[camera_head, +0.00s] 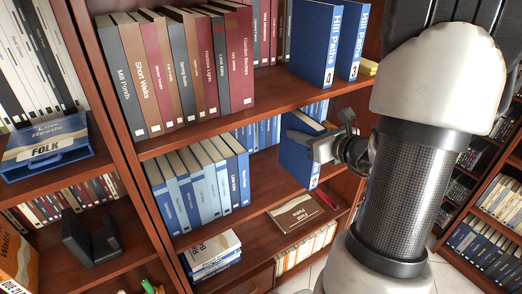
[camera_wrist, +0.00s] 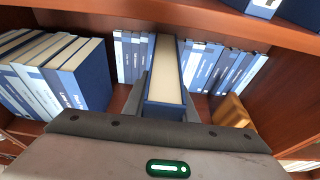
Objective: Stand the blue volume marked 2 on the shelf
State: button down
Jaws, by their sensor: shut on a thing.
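My gripper (camera_head: 324,150) is shut on the blue volume marked 2 (camera_head: 297,163), in front of the middle shelf (camera_head: 255,166). The volume is held roughly upright, spine toward the front, with its 2 low on the spine. In the wrist view my gripper (camera_wrist: 164,98) has a finger on each side of the volume (camera_wrist: 165,70), whose pale page edges face up. Blue Hill Paths volumes 4 (camera_head: 314,42) and 3 (camera_head: 354,42) stand upright on the upper shelf (camera_head: 270,98). Whether the held volume touches the middle shelf cannot be told.
Blue books (camera_head: 200,185) stand left on the middle shelf, with a back row (camera_wrist: 210,65) behind. A tan object (camera_wrist: 231,110) lies right of the held volume. On the upper shelf, front room shows between the maroon book (camera_head: 240,60) and volume 4. A flat book (camera_head: 296,214) lies below.

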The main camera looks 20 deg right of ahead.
jog(key=w+a+b, duration=0.1)
jog(key=w+a, duration=0.6)
jog(key=a, duration=0.1)
notch_tip(320, 180, down, 7)
jog(key=b, duration=0.3)
jog(key=shift+w+a+r, duration=0.15)
jog(key=shift+w+a, duration=0.05)
jog(key=shift+a, duration=0.2)
jog(key=shift+f, duration=0.2)
jog(key=c, duration=1.4)
grip_release()
jog(key=shift+c, duration=0.2)
